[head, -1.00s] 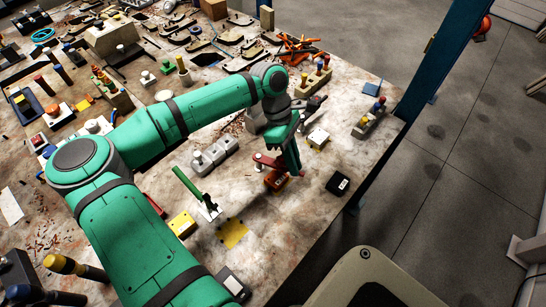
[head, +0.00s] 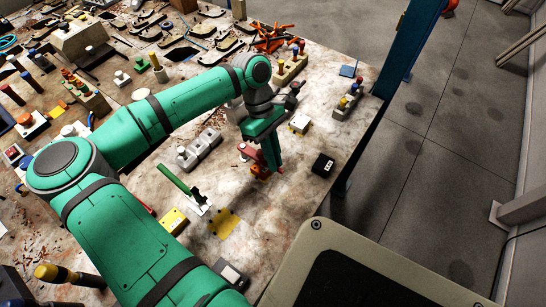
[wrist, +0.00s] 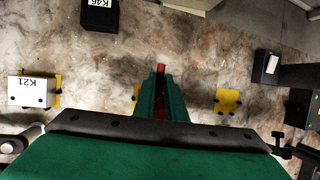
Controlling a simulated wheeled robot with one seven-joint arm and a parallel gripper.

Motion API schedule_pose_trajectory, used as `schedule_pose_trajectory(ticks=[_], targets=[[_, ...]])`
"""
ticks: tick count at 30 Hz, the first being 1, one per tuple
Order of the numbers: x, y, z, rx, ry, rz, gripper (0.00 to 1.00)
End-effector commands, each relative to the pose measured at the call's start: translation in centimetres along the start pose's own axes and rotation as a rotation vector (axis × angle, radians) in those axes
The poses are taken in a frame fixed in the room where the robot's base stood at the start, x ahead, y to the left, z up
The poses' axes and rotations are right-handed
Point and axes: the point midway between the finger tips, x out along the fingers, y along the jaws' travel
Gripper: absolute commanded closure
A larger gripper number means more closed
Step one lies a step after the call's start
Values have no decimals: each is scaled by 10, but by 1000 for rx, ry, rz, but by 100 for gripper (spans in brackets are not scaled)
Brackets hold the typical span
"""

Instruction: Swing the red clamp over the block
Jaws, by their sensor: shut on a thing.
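The red clamp (head: 245,150) stands in the right-front part of the bench in the head view. Its red bar lies above an orange-red block (head: 260,172). My gripper (head: 271,163) points down at the bar's right end, with its green fingers close together on the red part. In the wrist view the red part (wrist: 161,69) shows between and past the fingers (wrist: 160,88). The fingers and arm hide part of the clamp. I cannot tell whether the bar touches the block.
A green lever (head: 174,181) on a white base stands left of the clamp, near a yellow plate (head: 223,222) and yellow block (head: 173,221). A black box (head: 323,165) lies to the right. A grey fixture (head: 199,149) stands behind left. Bare bench lies in front.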

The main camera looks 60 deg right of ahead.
Motion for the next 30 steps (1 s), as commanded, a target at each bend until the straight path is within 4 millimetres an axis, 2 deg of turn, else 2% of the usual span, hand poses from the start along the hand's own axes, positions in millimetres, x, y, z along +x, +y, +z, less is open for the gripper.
schedule_pose_trajectory(ticks=[5,6,7,8,16,20,23,30], targets=[[0,-3,-4,-6,6,-5,100],[0,-3,-4,-6,6,-5,80],[0,-2,-4,-6,6,-5,73],[0,-2,-3,-6,6,-5,70],[0,-2,-2,-4,2,-3,70],[-8,-1,-2,-4,2,-3,70],[-21,-1,-2,-5,3,-2,70],[-67,-1,-2,-5,5,-2,70]])
